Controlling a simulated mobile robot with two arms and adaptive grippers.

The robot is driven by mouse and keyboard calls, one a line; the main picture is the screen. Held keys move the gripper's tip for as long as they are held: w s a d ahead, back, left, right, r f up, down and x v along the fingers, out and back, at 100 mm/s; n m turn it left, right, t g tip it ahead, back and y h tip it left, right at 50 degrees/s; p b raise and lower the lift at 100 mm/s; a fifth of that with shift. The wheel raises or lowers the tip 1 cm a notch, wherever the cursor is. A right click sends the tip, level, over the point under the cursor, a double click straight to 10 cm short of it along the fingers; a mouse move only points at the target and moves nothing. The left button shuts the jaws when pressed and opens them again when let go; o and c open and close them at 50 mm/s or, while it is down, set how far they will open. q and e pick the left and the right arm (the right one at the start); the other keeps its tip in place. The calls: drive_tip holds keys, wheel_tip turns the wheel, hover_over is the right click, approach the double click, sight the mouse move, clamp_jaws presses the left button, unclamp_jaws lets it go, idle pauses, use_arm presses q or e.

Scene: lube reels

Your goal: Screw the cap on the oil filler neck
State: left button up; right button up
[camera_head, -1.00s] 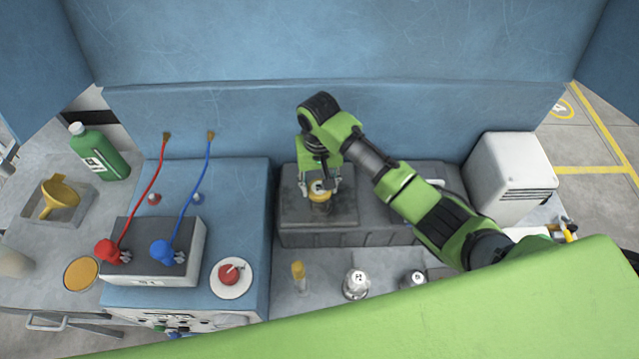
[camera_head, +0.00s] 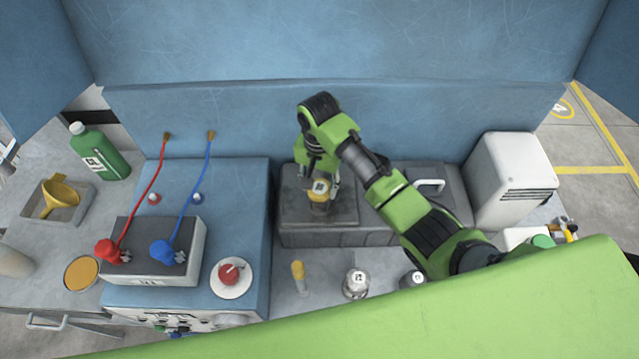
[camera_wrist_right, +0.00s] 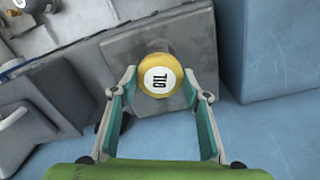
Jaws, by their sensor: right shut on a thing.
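The yellow oil cap (camera_head: 320,186) has a white top marked OIL in the right wrist view (camera_wrist_right: 160,77). It sits over the grey engine block (camera_head: 345,222), where the filler neck is. The cap mostly hides the neck, so I cannot tell how the threads sit. My right gripper (camera_head: 321,190) comes down from above and is shut on the cap, with one finger on each side in the right wrist view (camera_wrist_right: 160,82). My left gripper is not in view.
A yellow-handled dipstick (camera_head: 298,271) and silver-capped bottles (camera_head: 356,283) stand in front of the block. A blue cabinet (camera_head: 236,190) with a grey reel box (camera_head: 150,272) is to the left. A white box (camera_head: 510,180) stands at the right. A blue wall rises behind.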

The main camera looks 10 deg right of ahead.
drive_tip(key=shift+m, duration=1.1)
drive_tip(key=o, duration=1.1)
drive_tip(key=shift+o, duration=0.2)
drive_tip(key=o, duration=0.3)
drive_tip(key=shift+r, duration=3)
